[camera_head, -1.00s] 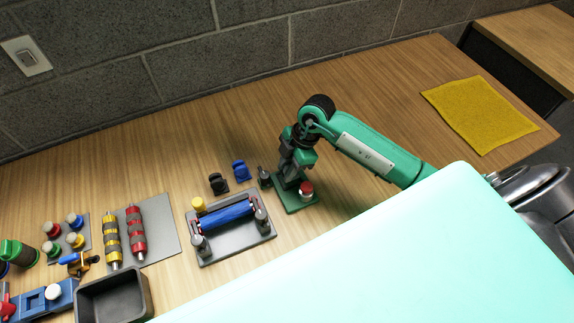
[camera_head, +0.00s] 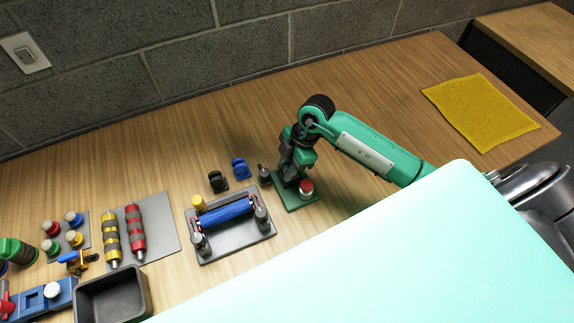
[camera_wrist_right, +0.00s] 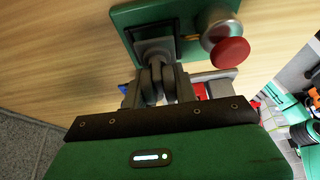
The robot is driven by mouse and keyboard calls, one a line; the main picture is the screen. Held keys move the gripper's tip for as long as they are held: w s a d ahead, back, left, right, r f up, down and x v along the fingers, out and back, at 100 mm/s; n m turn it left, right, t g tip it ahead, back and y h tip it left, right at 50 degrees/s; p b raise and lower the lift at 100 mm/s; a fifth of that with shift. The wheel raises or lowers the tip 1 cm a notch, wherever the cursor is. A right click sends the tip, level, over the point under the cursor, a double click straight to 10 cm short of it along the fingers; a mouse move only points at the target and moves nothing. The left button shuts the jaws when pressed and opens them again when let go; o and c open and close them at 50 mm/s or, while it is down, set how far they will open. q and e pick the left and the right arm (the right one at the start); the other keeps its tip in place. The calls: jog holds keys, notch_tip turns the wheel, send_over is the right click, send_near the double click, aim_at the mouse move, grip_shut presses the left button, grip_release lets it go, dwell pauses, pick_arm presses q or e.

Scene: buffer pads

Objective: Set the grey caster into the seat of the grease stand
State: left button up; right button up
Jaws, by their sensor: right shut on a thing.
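The grease stand (camera_head: 303,206) is a green plate with a red-topped grey knob, standing right of the roller fixture. In the right wrist view the stand (camera_wrist_right: 123,18) shows with its dark square seat (camera_wrist_right: 152,46). My right gripper (camera_head: 289,174) points down over the stand's left part. In the right wrist view its jaws are shut on the grey caster (camera_wrist_right: 152,82), whose twin wheels sit between the fingers. The caster's far end is at the seat; I cannot tell whether it is fully in. The head view hides the caster. My left gripper is not in view.
A black caster (camera_head: 218,181) and a blue caster (camera_head: 240,168) stand left of the gripper. A grey fixture (camera_head: 238,240) with a blue roller (camera_head: 222,214) is in front of them. A small grey post (camera_head: 264,175) stands close beside the gripper. A yellow mat (camera_head: 482,112) lies far right.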

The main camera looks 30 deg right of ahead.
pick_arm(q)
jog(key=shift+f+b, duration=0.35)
pick_arm(e)
jog(key=shift+f, duration=0.7)
jog(key=o, duration=1.1)
jog(key=shift+c, duration=0.2)
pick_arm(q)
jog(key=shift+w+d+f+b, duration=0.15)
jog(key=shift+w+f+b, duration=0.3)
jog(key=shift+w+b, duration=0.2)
pick_arm(e)
jog(key=v, duration=1.4)
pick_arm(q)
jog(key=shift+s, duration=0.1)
pick_arm(e)
jog(key=shift+s+f, duration=0.1)
